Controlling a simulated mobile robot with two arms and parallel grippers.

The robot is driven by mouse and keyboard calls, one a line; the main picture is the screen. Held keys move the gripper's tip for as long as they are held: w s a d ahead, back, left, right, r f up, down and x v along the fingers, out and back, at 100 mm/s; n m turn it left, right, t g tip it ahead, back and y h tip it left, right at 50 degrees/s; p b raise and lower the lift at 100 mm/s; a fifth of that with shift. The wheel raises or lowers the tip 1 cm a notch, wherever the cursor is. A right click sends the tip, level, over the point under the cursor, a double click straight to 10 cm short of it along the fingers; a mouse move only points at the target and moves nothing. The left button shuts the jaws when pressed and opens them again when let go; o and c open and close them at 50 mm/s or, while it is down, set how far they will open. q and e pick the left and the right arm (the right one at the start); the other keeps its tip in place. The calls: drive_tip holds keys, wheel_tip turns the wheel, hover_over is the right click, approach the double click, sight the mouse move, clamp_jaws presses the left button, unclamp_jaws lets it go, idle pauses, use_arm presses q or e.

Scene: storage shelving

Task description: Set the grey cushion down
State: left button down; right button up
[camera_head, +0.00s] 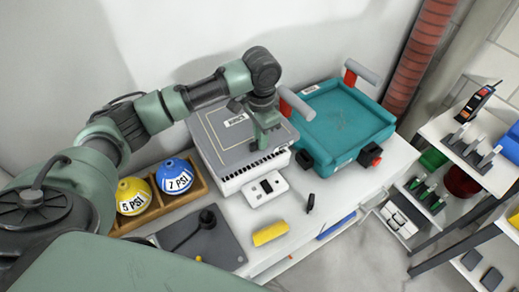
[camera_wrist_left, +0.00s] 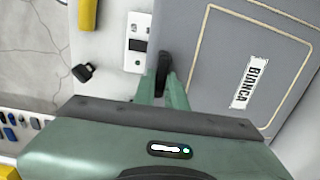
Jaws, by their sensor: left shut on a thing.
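The grey cushion (camera_head: 222,133) is a flat square pad with a tan border line and a white label reading "BIANCA". It lies roughly level over a white slotted box (camera_head: 254,174); I cannot tell whether it bears fully on it. My left gripper (camera_head: 266,140) points down at the cushion's front right edge and is shut on it. In the left wrist view the cushion (camera_wrist_left: 211,70) fills the right side, with the gripper fingers (camera_wrist_left: 163,85) at its edge. The arm hides part of the cushion's back. My right gripper is not in view.
A teal padded tray (camera_head: 345,115) with grey handles stands close right. A wooden rack holds yellow (camera_head: 132,196) and blue (camera_head: 174,177) balls at left. A white socket plate (camera_head: 265,189), yellow block (camera_head: 270,233) and dark board (camera_head: 205,240) lie in front. Shelving (camera_head: 480,170) stands right.

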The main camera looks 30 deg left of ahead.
sight(260, 152)
use_arm(q)
wheel_tip(260, 152, down, 2)
drive_tip(key=shift+f, duration=0.15)
wheel_tip(260, 152, down, 4)
drive_tip(key=shift+r+p, duration=0.1)
drive_tip(key=shift+p, duration=0.55)
drive_tip(key=shift+w+a+f+p, duration=0.1)
drive_tip(key=shift+a+f+p, duration=0.1)
drive_tip(key=shift+f+p, duration=0.1)
drive_tip(key=shift+f, duration=0.15)
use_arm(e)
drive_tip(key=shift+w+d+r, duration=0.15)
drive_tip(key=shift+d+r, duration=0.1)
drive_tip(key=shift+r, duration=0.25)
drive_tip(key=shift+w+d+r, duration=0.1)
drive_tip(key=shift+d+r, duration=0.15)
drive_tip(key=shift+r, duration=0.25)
use_arm(q)
drive_tip(key=c, duration=1.5)
unclamp_jaws()
drive_tip(key=shift+f, duration=0.15)
drive_tip(key=shift+o, duration=0.2)
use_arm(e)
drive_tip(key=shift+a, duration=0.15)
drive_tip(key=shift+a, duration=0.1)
